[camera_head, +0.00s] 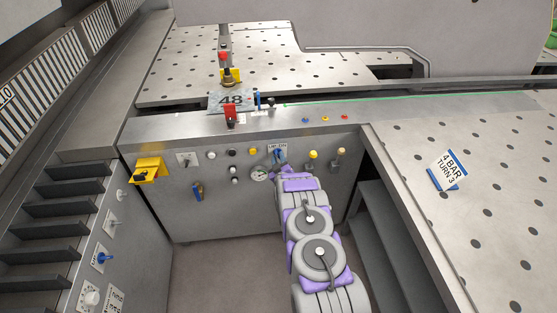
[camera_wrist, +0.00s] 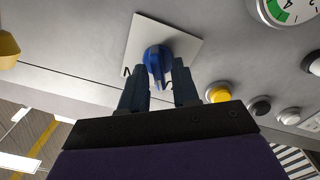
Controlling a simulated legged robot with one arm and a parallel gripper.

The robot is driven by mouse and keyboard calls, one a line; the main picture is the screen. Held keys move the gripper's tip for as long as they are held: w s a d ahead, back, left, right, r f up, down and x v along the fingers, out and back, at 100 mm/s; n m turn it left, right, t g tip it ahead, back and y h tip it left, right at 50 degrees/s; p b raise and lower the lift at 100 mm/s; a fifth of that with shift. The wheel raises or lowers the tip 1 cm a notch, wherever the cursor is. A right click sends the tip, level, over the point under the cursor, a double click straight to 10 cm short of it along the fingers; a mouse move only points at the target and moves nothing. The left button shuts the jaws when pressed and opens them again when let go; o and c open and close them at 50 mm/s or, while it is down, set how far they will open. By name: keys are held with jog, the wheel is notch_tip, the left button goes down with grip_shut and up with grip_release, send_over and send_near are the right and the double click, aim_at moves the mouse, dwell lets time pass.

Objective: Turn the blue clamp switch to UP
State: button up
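The blue clamp switch (camera_head: 278,155) sits on a small pale plate marked UP and DN on the front panel in the head view. In the wrist view the blue knob (camera_wrist: 157,60) stands on its white plate (camera_wrist: 185,40), its handle pointing down the picture and slightly right. My gripper (camera_wrist: 160,80) is right at the switch, its two dark fingers apart on either side of the handle. Small gaps show between the handle and the fingers, so it looks open. In the head view my gripper (camera_head: 284,166) partly hides the switch, and the fingertips are hard to make out.
A round gauge (camera_head: 259,174) lies just left of the switch. A yellow button (camera_wrist: 217,92) is close beside the right finger in the wrist view. Yellow-topped levers (camera_head: 313,154) stand to the right. Another blue handle (camera_head: 197,191) and a yellow box (camera_head: 149,168) are farther left.

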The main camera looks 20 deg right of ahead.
jog(key=shift+o, duration=0.5)
jog(key=shift+r, duration=0.1)
jog(key=shift+s+a, duration=0.15)
jog(key=shift+s, duration=0.3)
jog(key=p+v, duration=0.2)
jog(key=v, duration=1.4)
jog(key=shift+s, duration=0.2)
jog(key=shift+w, duration=0.1)
